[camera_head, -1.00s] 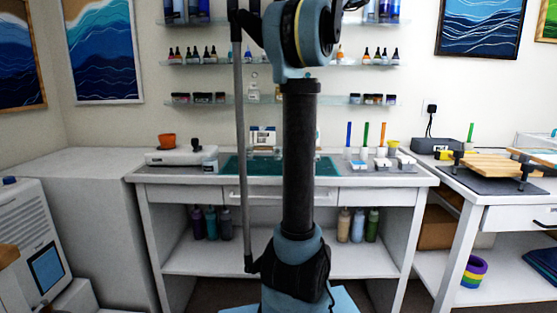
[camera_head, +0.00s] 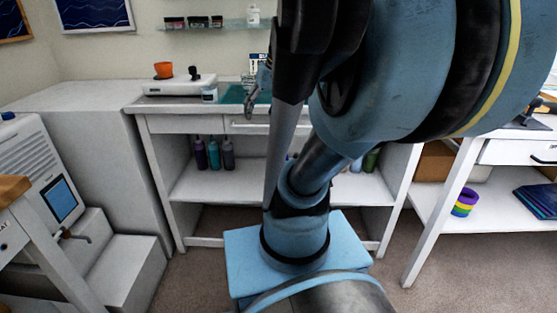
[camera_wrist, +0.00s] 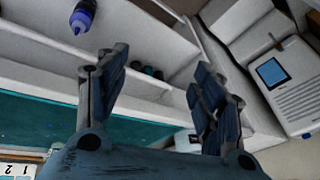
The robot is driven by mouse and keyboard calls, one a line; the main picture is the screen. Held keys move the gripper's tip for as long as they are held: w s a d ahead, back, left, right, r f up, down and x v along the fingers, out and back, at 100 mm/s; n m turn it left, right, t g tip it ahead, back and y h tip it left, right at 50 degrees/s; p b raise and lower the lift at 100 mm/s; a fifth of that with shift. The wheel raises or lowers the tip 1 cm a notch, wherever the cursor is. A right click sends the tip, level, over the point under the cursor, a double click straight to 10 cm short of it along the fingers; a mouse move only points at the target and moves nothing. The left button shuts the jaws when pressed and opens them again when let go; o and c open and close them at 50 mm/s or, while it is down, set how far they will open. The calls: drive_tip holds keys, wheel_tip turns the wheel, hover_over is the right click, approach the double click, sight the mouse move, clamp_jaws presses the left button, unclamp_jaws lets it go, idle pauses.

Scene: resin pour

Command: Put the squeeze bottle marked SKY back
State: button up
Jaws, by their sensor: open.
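My gripper (camera_wrist: 160,62) is open and empty in the wrist view, its two fingers spread apart. In the head view only a small part of it shows beside my arm. A squeeze bottle with a blue-purple body and dark nozzle (camera_wrist: 83,15) is at the top left of the wrist view, apart from the fingers. Dark bottles (camera_wrist: 150,72) show beyond, between the fingers. In the head view, a purple bottle (camera_head: 200,153), a teal one (camera_head: 214,154) and a grey one (camera_head: 228,154) stand on the lower shelf. No SKY marking is readable on any bottle.
The white workbench (camera_head: 160,124) has a lower shelf (camera_head: 225,185) with free room at its front. A white machine (camera_head: 45,165) stands left. My arm hides much of the bench's right side.

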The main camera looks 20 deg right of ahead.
drive_tip(key=s+d+f+h, duration=0.1)
drive_tip(key=s+f, duration=0.4)
drive_tip(key=f, duration=0.2)
drive_tip(key=s+d+f+m+g+h, duration=0.1)
drive_tip(key=s+d+f, duration=0.1)
drive_tip(key=s+f, duration=0.3)
wheel_tip(320, 180, down, 4)
drive_tip(key=shift+s+r+h, duration=0.25)
drive_tip(key=shift+h, duration=0.15)
drive_tip(key=shift+w+f, duration=0.2)
drive_tip(key=shift+w, duration=0.3)
